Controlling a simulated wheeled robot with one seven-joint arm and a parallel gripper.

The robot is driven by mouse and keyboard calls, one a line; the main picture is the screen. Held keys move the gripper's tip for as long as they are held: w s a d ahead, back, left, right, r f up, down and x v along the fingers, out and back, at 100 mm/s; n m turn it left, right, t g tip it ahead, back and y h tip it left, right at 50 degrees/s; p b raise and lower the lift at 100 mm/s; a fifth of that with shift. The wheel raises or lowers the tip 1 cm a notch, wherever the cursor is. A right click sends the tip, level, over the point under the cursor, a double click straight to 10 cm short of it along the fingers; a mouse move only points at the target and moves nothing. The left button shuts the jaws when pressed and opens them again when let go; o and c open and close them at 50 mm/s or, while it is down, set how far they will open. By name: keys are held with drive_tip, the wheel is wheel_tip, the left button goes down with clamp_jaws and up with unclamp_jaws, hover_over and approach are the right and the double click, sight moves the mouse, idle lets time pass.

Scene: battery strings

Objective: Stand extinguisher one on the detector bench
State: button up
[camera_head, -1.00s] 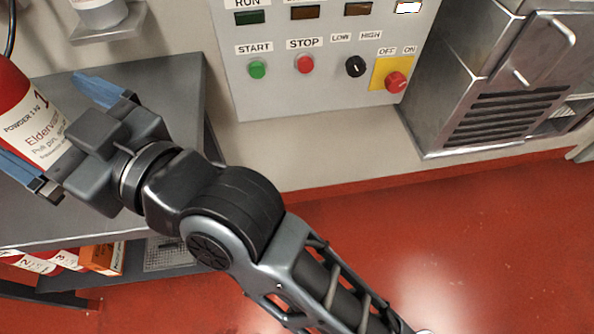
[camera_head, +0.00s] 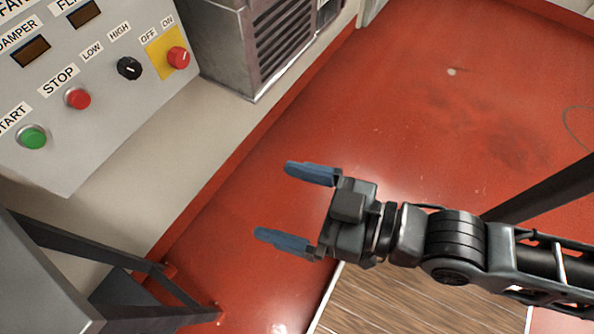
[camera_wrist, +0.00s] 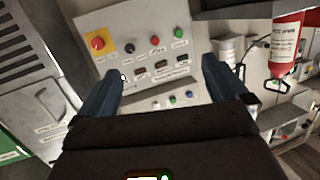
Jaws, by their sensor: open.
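My gripper (camera_head: 274,202) is open and empty, over bare red floor in the head view. Its two blue fingers stand wide apart, also in the wrist view (camera_wrist: 164,70), with nothing between them. A red extinguisher with a white label (camera_wrist: 286,42) shows at the upper right of the wrist view, which is upside down. It appears upright, its base by a dark grey bench (camera_wrist: 232,9); its number is too small to read. My gripper is well clear of it. In the head view only a bench corner (camera_head: 35,275) shows at lower left, and no extinguisher.
A grey control panel (camera_head: 105,105) with buttons and a red switch is on the wall. A metal cabinet (camera_head: 225,50) stands beside it. Dark bench legs (camera_head: 175,315) reach the floor at lower left. A wooden surface (camera_head: 400,305) lies below my arm. Red floor is open at upper right.

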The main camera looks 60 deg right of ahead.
drive_tip(key=s+d+r+g+h, duration=0.1)
drive_tip(key=s+d+r+h, duration=0.1)
drive_tip(key=s+d, duration=0.3)
drive_tip(key=s, duration=0.4)
drive_tip(key=shift+s+r+m, duration=0.2)
drive_tip(key=shift+s+m, duration=0.2)
idle(0.4)
